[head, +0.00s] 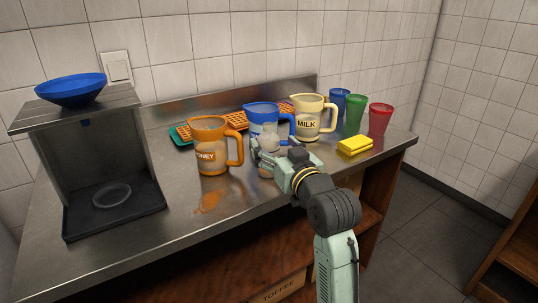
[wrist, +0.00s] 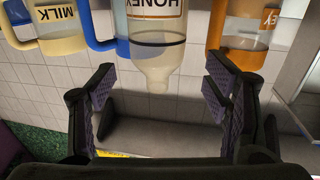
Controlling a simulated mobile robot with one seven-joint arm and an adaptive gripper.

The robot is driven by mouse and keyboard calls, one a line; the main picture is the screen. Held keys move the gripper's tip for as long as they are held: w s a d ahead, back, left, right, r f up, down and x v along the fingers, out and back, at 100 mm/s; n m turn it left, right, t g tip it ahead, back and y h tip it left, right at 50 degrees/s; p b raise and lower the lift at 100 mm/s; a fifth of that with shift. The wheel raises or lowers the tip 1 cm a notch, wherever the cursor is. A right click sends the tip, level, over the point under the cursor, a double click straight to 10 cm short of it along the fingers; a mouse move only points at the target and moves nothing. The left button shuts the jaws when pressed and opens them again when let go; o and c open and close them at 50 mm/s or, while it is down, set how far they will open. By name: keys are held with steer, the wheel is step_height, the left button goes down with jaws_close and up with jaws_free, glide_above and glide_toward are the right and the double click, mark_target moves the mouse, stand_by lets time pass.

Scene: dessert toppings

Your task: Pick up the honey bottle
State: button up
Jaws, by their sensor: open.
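The honey bottle (wrist: 155,45) is clear with a pale label reading HONEY. It appears upside down in the wrist view, neck pointing down the picture, between the fingers' directions and beyond the tips. In the head view the bottle (head: 269,144) stands in front of the blue jug, partly hidden by my gripper (head: 262,156). My gripper is open; in the wrist view its fingers (wrist: 161,75) lie to either side of the bottle's neck. I see no clear contact with it.
An orange jug (head: 210,150), also labelled honey, stands close left of the bottle. A blue jug (head: 262,116) and a cream milk jug (head: 313,105) stand behind. A yellow sponge (head: 354,145) and coloured cups (head: 379,118) are right. The steel counter's front (head: 160,235) is clear.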

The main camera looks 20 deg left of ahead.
steer(key=x, duration=0.1)
steer(key=p+x, duration=0.1)
steer(key=x, duration=0.3)
steer(key=shift+d+f+p, duration=0.1)
steer(key=shift+f+p, duration=0.25)
steer(key=shift+f, duration=0.05)
steer(key=shift+c, duration=0.5)
steer(key=c, duration=1.3)
